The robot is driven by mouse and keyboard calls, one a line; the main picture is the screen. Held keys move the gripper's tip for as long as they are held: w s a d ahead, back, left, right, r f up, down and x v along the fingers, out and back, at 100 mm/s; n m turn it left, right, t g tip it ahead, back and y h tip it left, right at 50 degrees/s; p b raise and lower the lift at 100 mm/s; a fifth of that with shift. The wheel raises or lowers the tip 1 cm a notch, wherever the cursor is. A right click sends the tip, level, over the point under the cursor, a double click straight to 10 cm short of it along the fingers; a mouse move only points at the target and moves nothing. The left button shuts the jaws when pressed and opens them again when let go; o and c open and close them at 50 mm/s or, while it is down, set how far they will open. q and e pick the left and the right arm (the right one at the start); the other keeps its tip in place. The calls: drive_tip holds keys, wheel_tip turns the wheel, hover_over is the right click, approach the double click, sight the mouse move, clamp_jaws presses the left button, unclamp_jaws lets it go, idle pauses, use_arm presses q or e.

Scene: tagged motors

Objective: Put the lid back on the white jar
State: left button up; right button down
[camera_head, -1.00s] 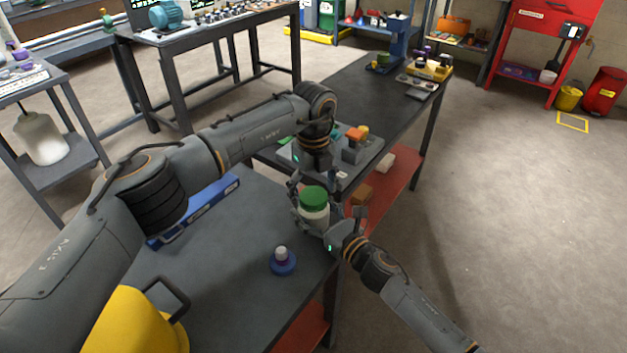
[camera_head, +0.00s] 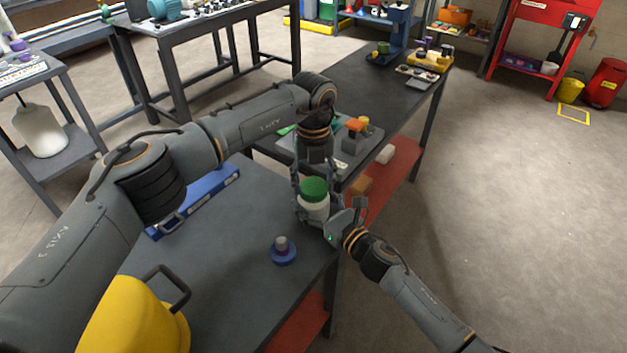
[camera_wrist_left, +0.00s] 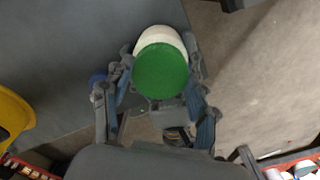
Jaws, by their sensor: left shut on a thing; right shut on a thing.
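The white jar (camera_head: 313,209) is held upright or nearly so above the edge of the grey bench. The green lid (camera_head: 314,188) is at its mouth; I cannot tell whether it is fully seated. In the left wrist view the lid (camera_wrist_left: 161,74) faces me, with the white jar (camera_wrist_left: 160,38) behind it. My left gripper (camera_head: 314,192) comes from the far side, its fingers on both sides of the lid. It also shows in the left wrist view (camera_wrist_left: 162,66). My right gripper (camera_head: 332,215) holds the jar body from the right; its fingers are partly hidden.
A blue-based knob-like object (camera_head: 283,251) stands on the near bench (camera_head: 225,275). A blue spirit level (camera_head: 205,197) and a yellow object (camera_head: 130,320) are at left. A grey tray with parts (camera_head: 355,148) lies beyond the jar. Bare floor is at right.

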use_arm(q)
drive_tip(key=m, duration=0.7)
drive_tip(key=shift+m, duration=0.3)
drive_tip(key=m, duration=0.3)
drive_tip(key=shift+m, duration=0.4)
drive_tip(key=m, duration=0.5)
drive_tip(key=o, duration=1.4)
drive_tip(key=shift+c, duration=0.2)
wheel_tip(320, 180, up, 12)
